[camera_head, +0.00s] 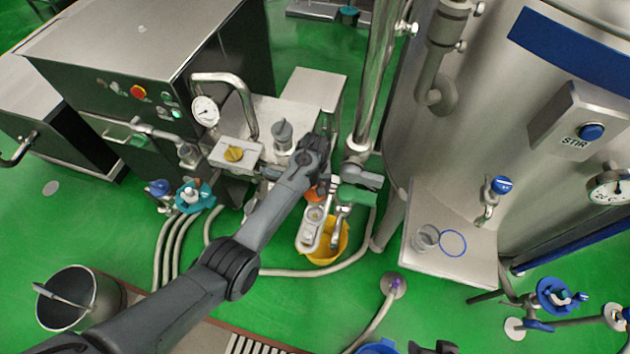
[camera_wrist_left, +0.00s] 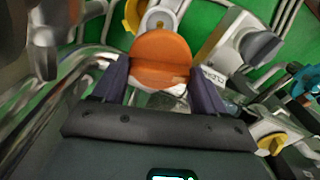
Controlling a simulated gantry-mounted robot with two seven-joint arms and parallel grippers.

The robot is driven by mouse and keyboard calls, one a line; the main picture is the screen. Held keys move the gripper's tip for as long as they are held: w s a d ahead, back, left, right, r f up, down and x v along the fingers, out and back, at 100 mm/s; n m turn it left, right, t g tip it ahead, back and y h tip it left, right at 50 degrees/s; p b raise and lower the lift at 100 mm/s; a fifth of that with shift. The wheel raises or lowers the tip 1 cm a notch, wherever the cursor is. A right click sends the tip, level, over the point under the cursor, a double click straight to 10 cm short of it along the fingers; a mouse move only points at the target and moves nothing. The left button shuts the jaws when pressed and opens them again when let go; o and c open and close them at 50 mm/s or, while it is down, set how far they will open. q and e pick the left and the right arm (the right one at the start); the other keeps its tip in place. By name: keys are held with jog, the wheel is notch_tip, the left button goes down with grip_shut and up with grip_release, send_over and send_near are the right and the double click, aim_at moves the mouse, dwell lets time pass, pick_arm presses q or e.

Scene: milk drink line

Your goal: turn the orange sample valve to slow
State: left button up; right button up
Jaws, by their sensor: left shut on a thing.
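The orange sample valve shows in the wrist view as a round orange knob (camera_wrist_left: 160,50) with a ridge across it. My left gripper (camera_wrist_left: 158,78) is shut on this knob, with one dark finger on each side. In the head view the gripper (camera_head: 318,162) reaches down to the valve among the steel pipework. Only a sliver of the orange knob (camera_head: 312,193) shows there, the rest is hidden by my arm. I cannot read a slow mark. A dark piece at the bottom edge of the head view looks like my right gripper (camera_head: 433,347), mostly cut off.
A yellow bucket (camera_head: 325,248) stands under the valve area. A green-handled valve (camera_head: 358,195) is close on the right, and a yellow knob (camera_head: 234,154) and a grey knob (camera_head: 282,135) are on the left. The large steel tank (camera_head: 470,130) bounds the right side.

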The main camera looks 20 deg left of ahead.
pick_arm(q)
jog(key=shift+n+p, duration=0.6)
jog(key=shift+n, duration=0.7)
jog(key=o, duration=1.1)
jog(key=shift+c, duration=0.2)
jog(key=shift+r+p, duration=0.3)
jog(key=shift+r, duration=0.3)
notch_tip(320, 180, up, 10)
jog(key=p, duration=0.2)
jog(key=shift+f, duration=0.15)
